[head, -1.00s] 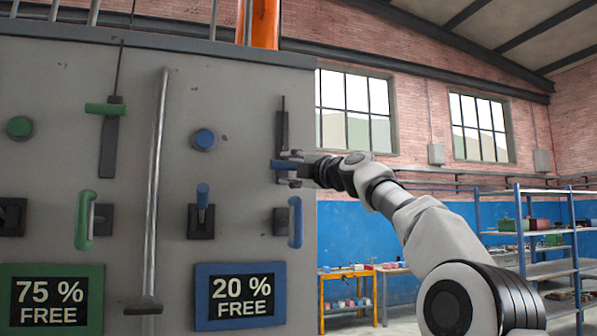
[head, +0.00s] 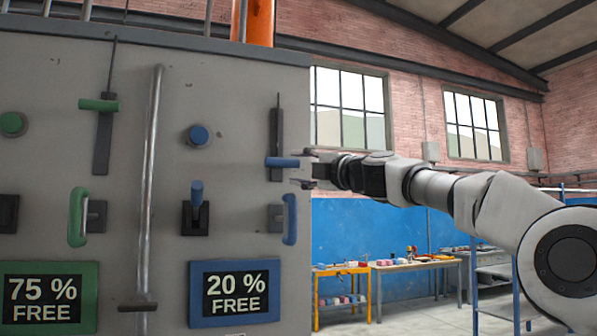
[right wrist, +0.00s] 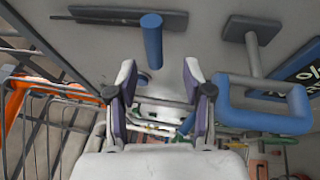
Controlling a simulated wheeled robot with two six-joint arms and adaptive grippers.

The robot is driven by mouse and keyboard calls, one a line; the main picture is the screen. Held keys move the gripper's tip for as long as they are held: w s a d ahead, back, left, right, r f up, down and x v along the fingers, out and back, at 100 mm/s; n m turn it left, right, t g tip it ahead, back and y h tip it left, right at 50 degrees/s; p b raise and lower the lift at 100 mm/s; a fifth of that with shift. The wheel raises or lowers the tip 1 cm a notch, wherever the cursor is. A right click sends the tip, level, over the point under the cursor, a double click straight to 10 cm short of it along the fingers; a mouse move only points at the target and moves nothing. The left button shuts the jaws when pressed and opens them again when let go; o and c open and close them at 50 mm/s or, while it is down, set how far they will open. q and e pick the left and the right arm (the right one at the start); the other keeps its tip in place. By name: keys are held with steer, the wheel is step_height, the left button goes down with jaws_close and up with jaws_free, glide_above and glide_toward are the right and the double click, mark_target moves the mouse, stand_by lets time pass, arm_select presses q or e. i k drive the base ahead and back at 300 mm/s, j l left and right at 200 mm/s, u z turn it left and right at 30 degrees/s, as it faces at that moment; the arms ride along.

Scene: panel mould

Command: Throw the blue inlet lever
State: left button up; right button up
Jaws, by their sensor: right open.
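A blue bar handle (head: 282,162) sticks out sideways from a dark vertical slotted plate (head: 276,135) near the grey panel's right edge. It sits low on that plate. My right gripper (head: 305,168) is open just right of the handle's end, at about its height. In the right wrist view the handle (right wrist: 152,42) shows between and beyond the two spread fingers (right wrist: 160,68), with nothing held. A short blue toggle lever (head: 197,192) stands upright on a black square base to the left. Which blue part is the inlet lever is not labelled. My left gripper is not in view.
A blue loop handle (head: 290,218) sits just below the bar handle; it also shows in the right wrist view (right wrist: 265,118). Right of the panel is open room, with workbenches (head: 415,265) behind.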

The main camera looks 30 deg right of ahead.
mark_target(197, 187)
steer(key=k+l, duration=0.1)
steer(key=k, duration=0.4)
steer(key=k+l, duration=0.15)
steer(key=k, duration=0.35)
